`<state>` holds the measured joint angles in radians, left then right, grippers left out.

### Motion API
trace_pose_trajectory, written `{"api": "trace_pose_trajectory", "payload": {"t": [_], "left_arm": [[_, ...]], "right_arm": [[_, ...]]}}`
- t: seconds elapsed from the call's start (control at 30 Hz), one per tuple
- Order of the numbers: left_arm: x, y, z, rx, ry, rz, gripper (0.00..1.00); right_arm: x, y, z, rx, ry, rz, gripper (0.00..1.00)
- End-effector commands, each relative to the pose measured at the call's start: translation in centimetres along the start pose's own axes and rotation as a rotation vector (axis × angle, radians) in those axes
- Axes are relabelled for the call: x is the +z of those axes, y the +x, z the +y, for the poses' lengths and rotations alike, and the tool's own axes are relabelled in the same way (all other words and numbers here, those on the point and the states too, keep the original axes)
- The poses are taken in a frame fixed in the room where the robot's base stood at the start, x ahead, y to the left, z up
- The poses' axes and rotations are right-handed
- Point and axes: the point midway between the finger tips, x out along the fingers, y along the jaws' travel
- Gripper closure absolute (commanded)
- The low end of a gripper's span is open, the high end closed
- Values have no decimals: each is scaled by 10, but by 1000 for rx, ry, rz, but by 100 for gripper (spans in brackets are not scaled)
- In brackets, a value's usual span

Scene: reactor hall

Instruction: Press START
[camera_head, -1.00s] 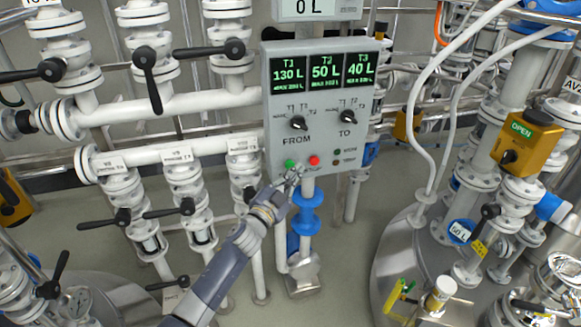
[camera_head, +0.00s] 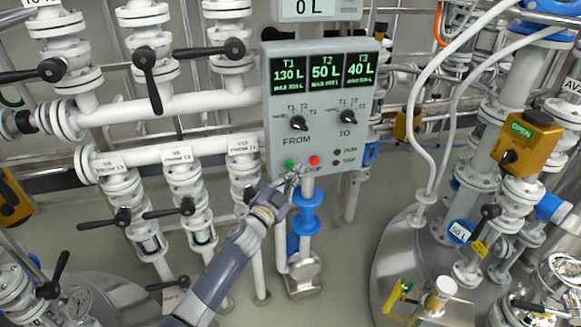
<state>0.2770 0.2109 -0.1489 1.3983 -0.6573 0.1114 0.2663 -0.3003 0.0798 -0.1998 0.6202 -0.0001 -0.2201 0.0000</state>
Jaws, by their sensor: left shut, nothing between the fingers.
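The grey control panel (camera_head: 325,131) hangs in the middle of the head view. Its displays read T1 130 L, T2 50 L and T3 40 L. The FROM knob (camera_head: 298,123) and the TO knob (camera_head: 347,117) sit below them. A green button (camera_head: 289,164) is at the panel's lower left, with a red button (camera_head: 314,160) to its right. My left gripper (camera_head: 292,174) is shut and empty, with its tips at the panel's lower edge, just below the green button. I cannot tell whether the tips touch it. My right gripper is not in view.
White pipes with black-handled valves (camera_head: 149,78) fill the left side. A steel tank (camera_head: 425,262) with pipes and a yellow OPEN box (camera_head: 526,143) stands at the right. A blue and white pipe (camera_head: 306,215) runs below the panel.

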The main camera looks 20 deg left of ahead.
Motion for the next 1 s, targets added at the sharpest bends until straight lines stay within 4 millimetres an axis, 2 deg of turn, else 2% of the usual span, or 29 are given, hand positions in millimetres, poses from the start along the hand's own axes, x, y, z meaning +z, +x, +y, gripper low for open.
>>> {"api": "trace_pose_trajectory", "payload": {"t": [1.0], "left_arm": [[6, 8, -6, 0, 1, 0, 100]], "right_arm": [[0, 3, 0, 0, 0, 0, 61]]}}
